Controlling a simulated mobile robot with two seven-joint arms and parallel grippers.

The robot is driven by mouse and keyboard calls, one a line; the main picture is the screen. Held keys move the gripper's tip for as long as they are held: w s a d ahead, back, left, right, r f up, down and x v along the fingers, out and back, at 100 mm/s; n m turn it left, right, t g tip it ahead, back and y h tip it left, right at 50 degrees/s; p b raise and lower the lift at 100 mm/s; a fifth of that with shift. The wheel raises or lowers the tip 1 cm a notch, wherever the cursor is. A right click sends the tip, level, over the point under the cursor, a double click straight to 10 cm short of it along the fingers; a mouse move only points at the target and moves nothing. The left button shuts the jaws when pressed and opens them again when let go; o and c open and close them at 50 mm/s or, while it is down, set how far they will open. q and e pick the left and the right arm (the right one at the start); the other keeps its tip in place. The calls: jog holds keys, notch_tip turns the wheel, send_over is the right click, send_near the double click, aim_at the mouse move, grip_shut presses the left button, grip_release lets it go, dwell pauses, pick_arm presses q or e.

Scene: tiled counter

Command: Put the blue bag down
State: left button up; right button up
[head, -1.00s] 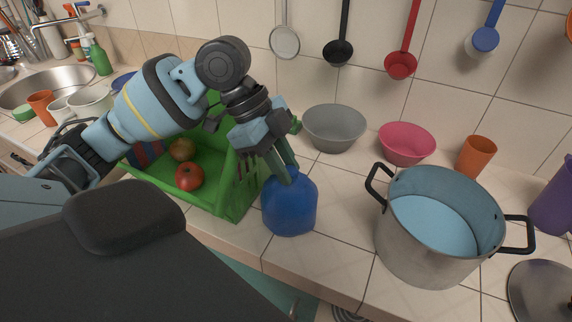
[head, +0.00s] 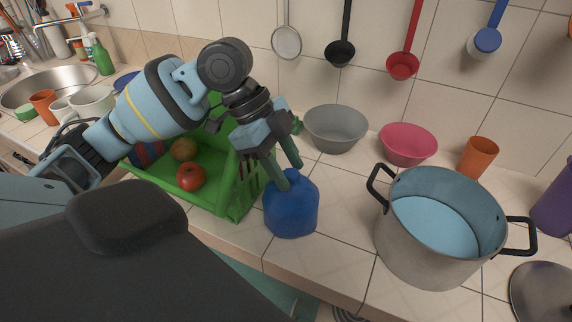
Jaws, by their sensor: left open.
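The blue bag (head: 291,212) stands upright on the tiled counter, between the green crate and the big pot. My left gripper (head: 289,176) is directly above it, pointing down. Its two green fingers are spread apart at the top of the bag. One fingertip overlaps the bag's top in the picture; I cannot tell if it touches. My right gripper is not in view.
A green crate (head: 239,205) with a red tomato (head: 191,177) and other produce stands left of the bag. A steel pot (head: 420,245) stands to the right. A grey bowl (head: 335,130) and a pink bowl (head: 408,146) sit behind. Bare tiles lie between bag and pot.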

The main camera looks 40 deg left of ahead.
pick_arm(q)
jog(key=p+v, duration=0.1)
jog(key=v, duration=1.1)
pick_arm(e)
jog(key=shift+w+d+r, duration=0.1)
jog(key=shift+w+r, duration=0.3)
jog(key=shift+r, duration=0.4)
pick_arm(q)
jog(key=shift+f, duration=0.15)
